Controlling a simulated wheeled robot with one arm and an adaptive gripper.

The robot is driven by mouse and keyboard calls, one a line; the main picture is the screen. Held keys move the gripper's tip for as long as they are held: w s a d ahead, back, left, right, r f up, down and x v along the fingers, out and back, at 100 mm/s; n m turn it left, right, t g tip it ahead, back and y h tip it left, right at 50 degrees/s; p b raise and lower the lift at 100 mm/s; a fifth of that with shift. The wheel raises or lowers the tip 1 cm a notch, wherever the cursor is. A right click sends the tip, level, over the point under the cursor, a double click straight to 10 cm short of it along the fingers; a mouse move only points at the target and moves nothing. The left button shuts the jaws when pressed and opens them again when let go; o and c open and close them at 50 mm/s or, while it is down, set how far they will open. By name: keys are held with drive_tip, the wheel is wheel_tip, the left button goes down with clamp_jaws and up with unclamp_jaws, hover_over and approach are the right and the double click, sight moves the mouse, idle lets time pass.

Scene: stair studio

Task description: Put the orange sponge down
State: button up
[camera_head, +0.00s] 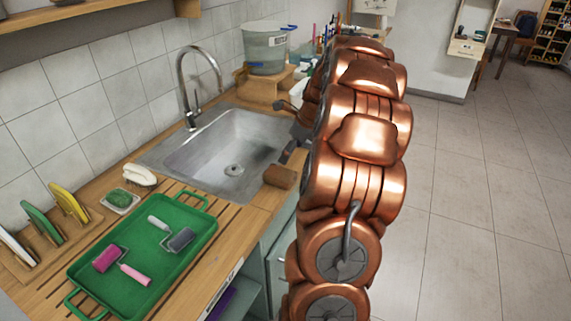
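The orange-brown sponge (279,177) is a small block at the front right corner of the sink, by the counter's edge. I cannot tell whether it rests on the counter or is a little above it. My gripper (289,154) is dark and lies just above and behind the sponge, at the sink's right side. One finger shows, angled down toward the sponge. My copper arm hides the rest of the gripper, so its opening and any grip on the sponge cannot be made out.
The steel sink (215,160) with its tap (190,85) is empty. A green tray (165,235) with paint rollers lies on the wooden counter. A green scrubber dish (121,201), a white brush (139,175) and a rack with boards (45,250) stand left. A bucket (265,50) stands behind.

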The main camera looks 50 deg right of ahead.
drive_tip(key=shift+s+r, duration=0.25)
drive_tip(key=shift+r, duration=0.45)
drive_tip(key=s+a+r+n+g, duration=0.1)
drive_tip(key=s+a+n+g, duration=0.15)
drive_tip(key=a+n, duration=0.85)
drive_tip(key=s+a+r+n+g, duration=0.1)
drive_tip(key=s+a+r+n, duration=0.3)
drive_tip(key=a, duration=1.2)
drive_tip(key=s+a+f+n+g, duration=0.1)
drive_tip(key=s+a+f+n, duration=0.1)
drive_tip(key=s+a+n, duration=0.4)
drive_tip(key=s+a+f+n+g+h, duration=0.1)
drive_tip(key=s+a+f+n, duration=0.2)
drive_tip(key=s+n, duration=0.8)
drive_tip(key=s+a, duration=0.2)
drive_tip(key=shift+s+a+f+n+g, duration=0.2)
drive_tip(key=shift+a+f+n+g, duration=0.05)
drive_tip(key=shift+a+n+g, duration=0.1)
